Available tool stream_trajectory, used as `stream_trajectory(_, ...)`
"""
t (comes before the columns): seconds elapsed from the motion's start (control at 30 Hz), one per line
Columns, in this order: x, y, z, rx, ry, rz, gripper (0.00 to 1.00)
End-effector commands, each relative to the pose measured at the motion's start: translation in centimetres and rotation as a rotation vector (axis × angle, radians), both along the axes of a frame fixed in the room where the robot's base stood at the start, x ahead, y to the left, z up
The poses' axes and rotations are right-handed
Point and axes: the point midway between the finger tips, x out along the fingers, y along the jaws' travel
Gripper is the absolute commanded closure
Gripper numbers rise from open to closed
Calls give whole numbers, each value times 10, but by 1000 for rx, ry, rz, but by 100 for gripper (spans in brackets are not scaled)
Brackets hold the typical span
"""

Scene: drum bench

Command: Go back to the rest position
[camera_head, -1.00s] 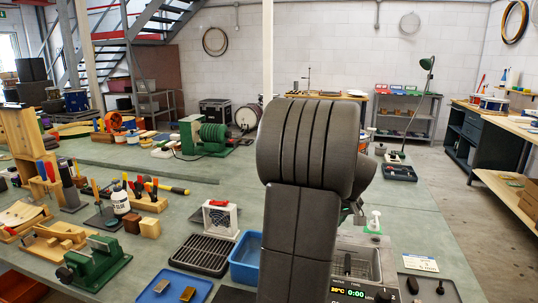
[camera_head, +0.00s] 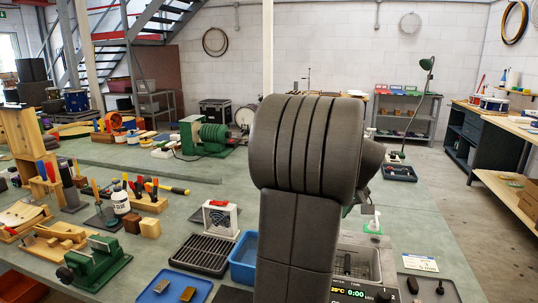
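My dark grey arm stands upright in the middle of the head view and blocks part of the bench behind it. My gripper is not clearly visible; it is hidden behind the arm's large rounded joint. Only a small piece of grey hardware shows at the right of that joint. I cannot see whether the gripper holds anything.
A green vise (camera_head: 100,262) stands front left.

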Motion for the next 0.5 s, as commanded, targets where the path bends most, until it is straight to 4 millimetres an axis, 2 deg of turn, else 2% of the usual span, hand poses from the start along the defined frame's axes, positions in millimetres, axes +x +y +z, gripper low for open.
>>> stream_trajectory(0.03, 3, 2, -11, 2, 4, 1, 56)
stream_trajectory(0.3, 22, 12, -61, 2, 4, 0, 56)
stream_trajectory(0.5, 20, 13, -56, -1, 0, -135, 56)
